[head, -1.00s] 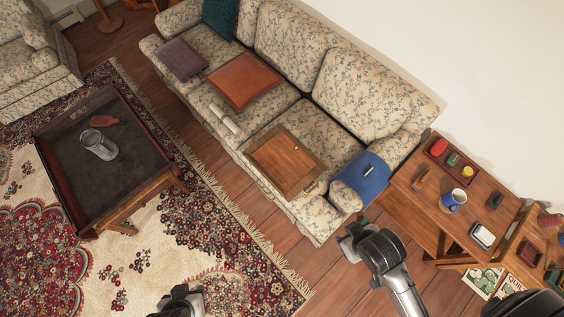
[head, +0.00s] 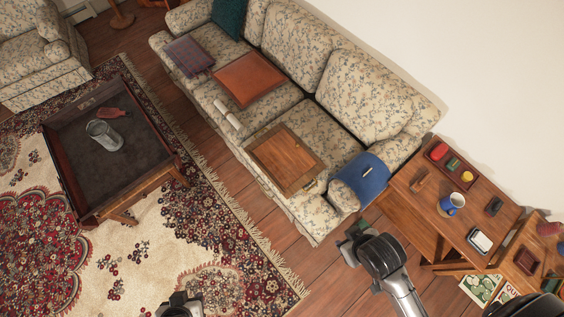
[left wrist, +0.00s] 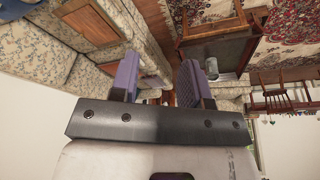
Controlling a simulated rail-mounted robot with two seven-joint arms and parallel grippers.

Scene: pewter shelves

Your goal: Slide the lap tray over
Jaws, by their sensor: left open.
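The lap tray (head: 287,160) is a flat brown wooden board with a darker border. It lies on the near seat of the floral sofa, beside the blue-covered armrest. It also shows at the upper left of the left wrist view (left wrist: 88,24). My left gripper (head: 349,249) is beyond the armrest end of the sofa, apart from the tray. Its two purple fingers (left wrist: 153,76) are spread, with nothing between them. Part of another of my arms (head: 180,304) shows at the bottom edge; its fingers are hidden.
An orange-brown leather piece (head: 248,80) lies farther along the sofa (head: 318,122), with a rolled white item (head: 227,115) between. A blue cloth (head: 362,178) covers the near armrest. A side table (head: 412,207) holds a mug (head: 451,203). A coffee table (head: 150,176) stands across the floor gap.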

